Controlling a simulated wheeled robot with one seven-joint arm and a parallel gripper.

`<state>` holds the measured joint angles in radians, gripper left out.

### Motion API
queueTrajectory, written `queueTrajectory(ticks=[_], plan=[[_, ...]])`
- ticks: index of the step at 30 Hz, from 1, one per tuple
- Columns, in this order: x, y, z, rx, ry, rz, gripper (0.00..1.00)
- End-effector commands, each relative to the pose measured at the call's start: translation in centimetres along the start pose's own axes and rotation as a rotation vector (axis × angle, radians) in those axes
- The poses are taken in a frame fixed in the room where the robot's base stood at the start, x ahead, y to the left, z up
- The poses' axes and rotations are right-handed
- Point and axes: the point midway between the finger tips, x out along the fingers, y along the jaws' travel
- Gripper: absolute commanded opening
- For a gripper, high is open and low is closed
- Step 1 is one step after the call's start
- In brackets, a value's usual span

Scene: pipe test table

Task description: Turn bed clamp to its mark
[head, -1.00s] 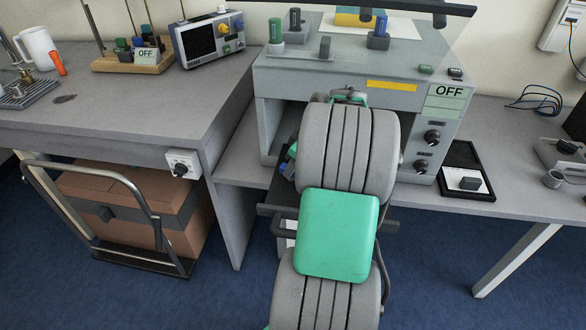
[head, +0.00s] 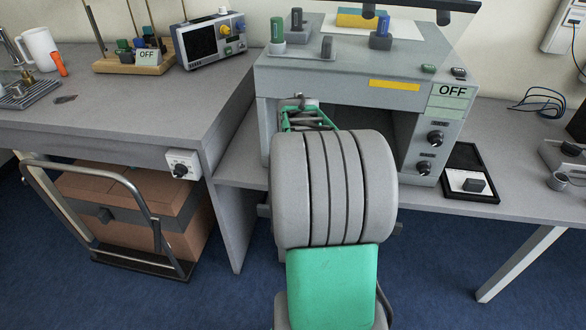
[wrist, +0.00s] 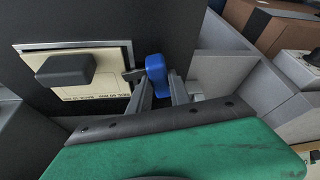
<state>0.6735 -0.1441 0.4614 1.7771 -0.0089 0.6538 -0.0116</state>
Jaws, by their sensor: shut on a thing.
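In the wrist view, my gripper (wrist: 160,84) has its two grey fingers on either side of an upright blue handle (wrist: 156,68), and it is shut on it. This handle appears to be the bed clamp. To its left is a cream plate (wrist: 110,88) with small print, too small to read, and a dark block (wrist: 66,68) on it. I cannot make out the clamp's mark. In the head view, my arm hides the gripper and the handle at the front of the grey machine (head: 335,70).
The machine's panel has an OFF label (head: 451,91) and dark knobs (head: 434,138). A black tray (head: 478,159) lies to its right on the bench. A trolley (head: 138,262) with a brown box (head: 110,200) stands at lower left. Blue floor is open at lower right.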

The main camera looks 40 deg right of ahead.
Motion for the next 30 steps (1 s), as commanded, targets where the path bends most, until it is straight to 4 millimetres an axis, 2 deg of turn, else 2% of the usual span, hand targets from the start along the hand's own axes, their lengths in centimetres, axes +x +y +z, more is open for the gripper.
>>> queueTrajectory(ticks=[13,30], plan=[[-0.02,-0.21,-0.06,0.221,0.0,0.092,0.0],[-0.01,-0.13,-0.05,0.256,0.0,0.106,0.0]])
